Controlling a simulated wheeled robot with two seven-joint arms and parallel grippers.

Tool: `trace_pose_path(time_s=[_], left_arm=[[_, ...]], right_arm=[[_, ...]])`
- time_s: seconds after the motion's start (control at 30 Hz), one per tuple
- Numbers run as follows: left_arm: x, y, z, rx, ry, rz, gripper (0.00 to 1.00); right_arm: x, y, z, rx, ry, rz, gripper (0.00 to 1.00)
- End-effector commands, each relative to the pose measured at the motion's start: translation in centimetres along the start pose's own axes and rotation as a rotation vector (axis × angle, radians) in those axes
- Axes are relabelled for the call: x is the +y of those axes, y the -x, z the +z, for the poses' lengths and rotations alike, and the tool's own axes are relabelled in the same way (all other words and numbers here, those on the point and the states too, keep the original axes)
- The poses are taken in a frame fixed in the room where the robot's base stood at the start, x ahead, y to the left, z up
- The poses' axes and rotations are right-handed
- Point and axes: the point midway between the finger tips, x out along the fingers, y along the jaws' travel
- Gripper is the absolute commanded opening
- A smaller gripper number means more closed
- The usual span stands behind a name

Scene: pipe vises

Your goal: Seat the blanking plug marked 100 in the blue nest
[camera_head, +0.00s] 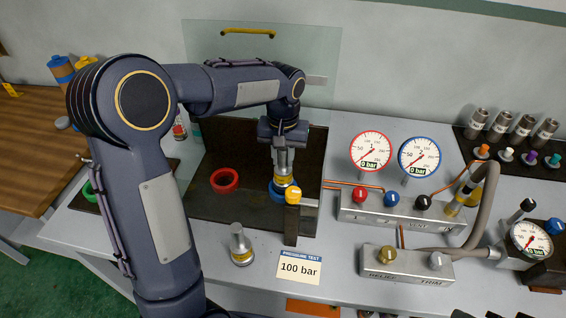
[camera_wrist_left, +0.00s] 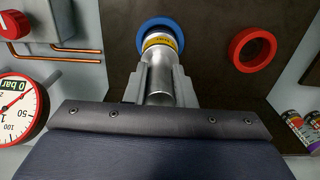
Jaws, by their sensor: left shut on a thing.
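My left gripper (camera_head: 284,150) is shut on a metal plug (camera_head: 284,170) with a yellow band. The plug is upright, its lower end at the blue nest (camera_head: 275,189). In the left wrist view the plug (camera_wrist_left: 160,60) sits between the fingers (camera_wrist_left: 160,85) and overlaps the blue nest's ring (camera_wrist_left: 148,24). I cannot tell how deep it is in the ring, and its marking is not readable. A second metal plug (camera_head: 241,245) with a yellow band stands on the bench front. My right gripper is not in view.
A red nest (camera_head: 224,181) lies left of the blue one, a green nest (camera_head: 90,188) further left. A yellow-topped post (camera_head: 292,197) stands just in front of the blue nest. A 100 bar card (camera_head: 299,268), gauges (camera_head: 370,151) and a valve manifold (camera_head: 400,210) are close by.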

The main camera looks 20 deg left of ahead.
Motion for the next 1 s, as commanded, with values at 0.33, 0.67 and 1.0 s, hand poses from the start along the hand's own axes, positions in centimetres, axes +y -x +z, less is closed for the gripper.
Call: trace_pose_path(time_s=[0.33,0.67,1.0], left_arm=[[0.0,-2.2,0.0,0.001,0.000,-0.001,0.00],[0.0,-2.3,0.0,0.000,0.000,-0.001,0.45],[0.0,-1.7,-0.1,0.002,-0.001,0.000,0.45]], right_arm=[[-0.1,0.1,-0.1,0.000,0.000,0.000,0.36],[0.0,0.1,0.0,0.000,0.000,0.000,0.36],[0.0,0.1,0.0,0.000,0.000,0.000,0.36]])
